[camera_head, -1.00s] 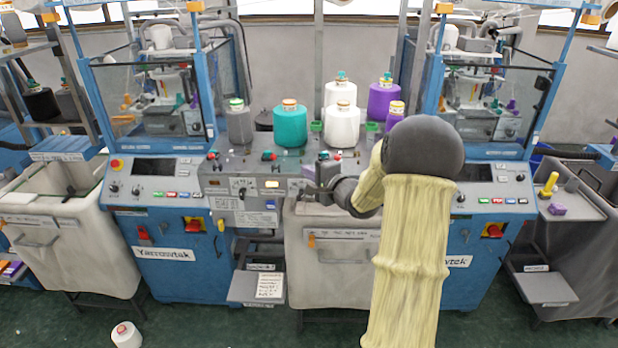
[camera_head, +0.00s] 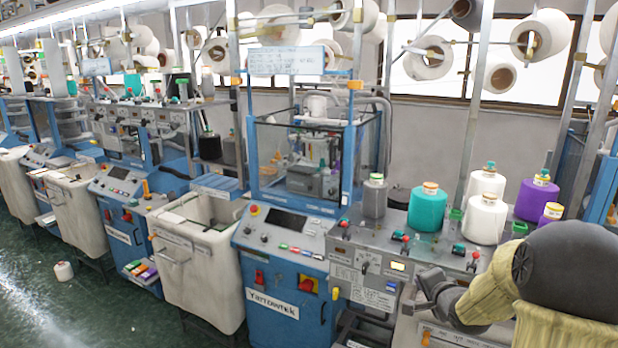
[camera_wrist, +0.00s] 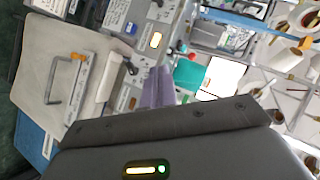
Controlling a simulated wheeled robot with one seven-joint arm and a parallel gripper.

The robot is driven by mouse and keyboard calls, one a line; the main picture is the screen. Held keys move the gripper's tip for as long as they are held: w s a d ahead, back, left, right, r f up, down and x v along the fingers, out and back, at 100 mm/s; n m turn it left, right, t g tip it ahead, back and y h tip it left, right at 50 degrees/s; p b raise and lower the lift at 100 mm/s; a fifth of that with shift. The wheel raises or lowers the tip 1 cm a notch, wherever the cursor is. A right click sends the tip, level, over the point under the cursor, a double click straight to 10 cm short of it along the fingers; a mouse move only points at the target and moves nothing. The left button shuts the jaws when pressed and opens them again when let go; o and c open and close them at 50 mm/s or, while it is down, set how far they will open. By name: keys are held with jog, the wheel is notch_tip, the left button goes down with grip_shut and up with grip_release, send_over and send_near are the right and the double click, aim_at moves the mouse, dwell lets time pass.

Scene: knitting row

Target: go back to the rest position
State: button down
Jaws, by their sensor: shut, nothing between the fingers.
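My gripper (camera_head: 422,292) is at the lower right of the head view, on my arm with its cream sleeve and dark joint. It shows in front of the grey machine console (camera_head: 372,250), below the teal yarn cone (camera_head: 428,207). Its fingers are shut and hold nothing. In the wrist view, the dark gripper body fills the bottom. A blurred purple-grey shape (camera_wrist: 158,88) stands above it; I cannot tell whether it is a fingertip. I cannot tell the gap between gripper and console.
White cones (camera_head: 484,218), a purple cone (camera_head: 537,196) and a grey cone (camera_head: 374,198) stand on the console. A blue knitting machine (camera_head: 285,310) and a pale bin (camera_head: 200,275) are to the left. A white cone (camera_head: 63,271) lies on the green floor, which is open at lower left.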

jog(key=s+a+f+n+g, duration=0.2)
jog(key=s+a+n+g, duration=0.1)
jog(key=s, duration=0.5)
jog(key=s+a+f+n+g, duration=0.2)
jog(key=s+a+n+g, duration=0.2)
jog(key=s, duration=0.5)
jog(key=s+a+f+n+g+b, duration=0.1)
jog(key=s+a+f+n+g, duration=0.2)
jog(key=s, duration=0.6)
jog(key=a+n, duration=0.2)
jog(key=a, duration=0.1)
jog(key=shift+s+n+h, duration=0.15)
jog(key=shift+n+h, duration=0.15)
jog(key=shift+n, duration=0.1)
